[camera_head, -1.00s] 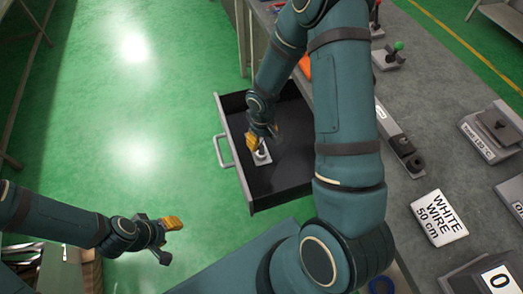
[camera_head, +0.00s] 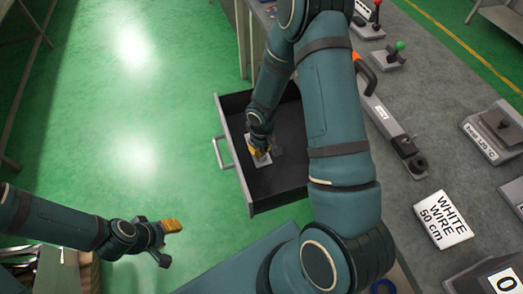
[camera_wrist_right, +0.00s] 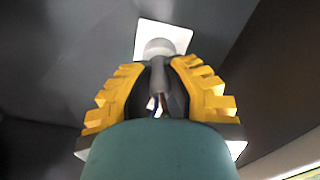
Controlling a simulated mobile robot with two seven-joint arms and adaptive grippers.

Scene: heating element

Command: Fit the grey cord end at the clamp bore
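My right gripper (camera_head: 262,153) is down inside the open drawer, over a small white plate (camera_head: 267,161). In the right wrist view, the plate (camera_wrist_right: 181,37) carries a round grey fitting (camera_wrist_right: 158,47), which looks like the clamp; its bore is hidden. The yellow fingers (camera_wrist_right: 164,66) flank the grey cord end (camera_wrist_right: 158,82) and appear closed on it. Thin coloured wires (camera_wrist_right: 152,106) show at its near end. The cord lines up with the fitting, but whether it is inside or only touching cannot be told. My left gripper (camera_head: 166,243) is open and empty over the floor.
The drawer (camera_head: 288,185) has raised walls close around my right gripper and a handle (camera_head: 222,152) on its left.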

